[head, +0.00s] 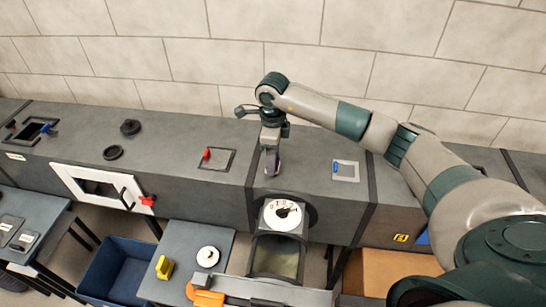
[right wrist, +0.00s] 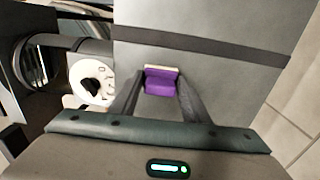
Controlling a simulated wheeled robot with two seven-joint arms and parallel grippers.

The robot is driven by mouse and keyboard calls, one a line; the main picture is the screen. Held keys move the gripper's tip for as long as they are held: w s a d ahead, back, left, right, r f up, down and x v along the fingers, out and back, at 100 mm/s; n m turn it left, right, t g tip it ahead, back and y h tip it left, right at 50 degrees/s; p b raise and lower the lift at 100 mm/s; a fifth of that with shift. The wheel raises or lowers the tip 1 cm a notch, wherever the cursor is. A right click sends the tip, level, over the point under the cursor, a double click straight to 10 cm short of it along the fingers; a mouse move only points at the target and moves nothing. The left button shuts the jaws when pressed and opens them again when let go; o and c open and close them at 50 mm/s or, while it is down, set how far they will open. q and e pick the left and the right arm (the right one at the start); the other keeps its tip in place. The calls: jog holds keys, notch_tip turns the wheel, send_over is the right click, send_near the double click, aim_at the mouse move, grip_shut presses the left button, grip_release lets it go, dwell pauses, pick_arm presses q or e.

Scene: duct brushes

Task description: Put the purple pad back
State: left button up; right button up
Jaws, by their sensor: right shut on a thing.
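The purple pad (right wrist: 161,82) is between the fingertips of my right gripper (right wrist: 160,88) in the right wrist view, with a pale strip along its far edge. In the head view my right gripper (head: 271,172) points down at the top of the grey duct (head: 305,160), behind the white dial panel (head: 283,215). Only a sliver of purple shows there beside the fingers. I cannot tell whether the pad touches the duct top. The dial panel also shows left of the gripper in the right wrist view (right wrist: 92,82). My left gripper is not in view.
A white-framed hatch (head: 73,181) is at left. Below are a blue bin (head: 112,270), a cardboard box (head: 395,268) and a small table (head: 190,235) with a yellow block (head: 164,268).

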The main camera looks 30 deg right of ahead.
jog(key=shift+f, duration=0.2)
jog(key=o, duration=0.9)
jog(key=shift+r, duration=0.1)
jog(key=shift+r, duration=0.25)
notch_tip(320, 180, up, 10)
jog(key=b, duration=0.5)
jog(key=shift+b, duration=0.35)
jog(key=shift+r, duration=0.85)
